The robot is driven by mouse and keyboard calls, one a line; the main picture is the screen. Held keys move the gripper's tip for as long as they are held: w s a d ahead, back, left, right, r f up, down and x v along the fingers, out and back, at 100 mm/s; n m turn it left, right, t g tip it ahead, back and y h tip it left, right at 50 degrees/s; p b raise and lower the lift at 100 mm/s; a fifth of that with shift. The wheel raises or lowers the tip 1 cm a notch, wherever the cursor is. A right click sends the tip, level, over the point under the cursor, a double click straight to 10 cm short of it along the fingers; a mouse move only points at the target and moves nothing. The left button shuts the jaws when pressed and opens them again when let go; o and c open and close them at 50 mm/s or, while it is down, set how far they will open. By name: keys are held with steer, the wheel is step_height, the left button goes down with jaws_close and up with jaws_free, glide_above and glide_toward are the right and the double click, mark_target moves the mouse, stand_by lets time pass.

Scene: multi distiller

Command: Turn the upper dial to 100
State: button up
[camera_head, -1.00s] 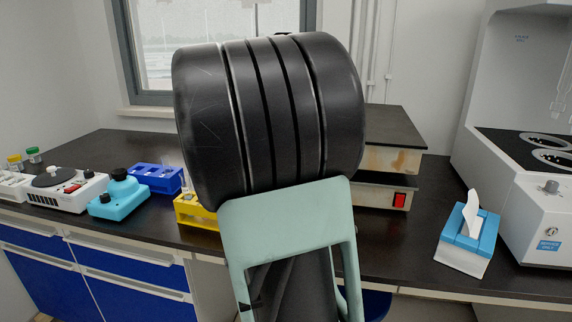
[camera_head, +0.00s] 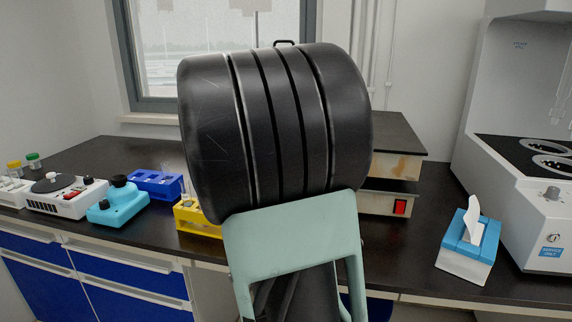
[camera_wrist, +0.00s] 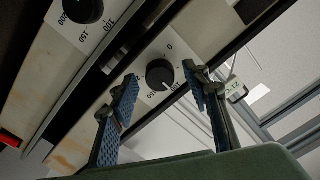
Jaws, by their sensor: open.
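In the wrist view the upper dial (camera_wrist: 160,75) is a black round knob on a pale panel with a printed scale. A 0 shows above it; the other numbers are partly hidden or too small to read surely. My gripper (camera_wrist: 160,72) is open, with one blue-padded finger on each side of the dial. Gaps show between the fingers and the knob; I cannot tell their depth. My arm hides both dials in the head view.
The stacked units (camera_head: 393,165) stand on the dark bench, with a red switch (camera_head: 400,207) on the lower one. A tissue box (camera_head: 468,245) is at right. A yellow rack (camera_head: 198,219), blue rack (camera_head: 154,183) and cyan device (camera_head: 118,205) stand left. Bare bench lies between units and tissues.

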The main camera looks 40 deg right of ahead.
steer(key=v, duration=0.7)
steer(key=shift+s+a, duration=0.15)
steer(key=shift+a, duration=0.05)
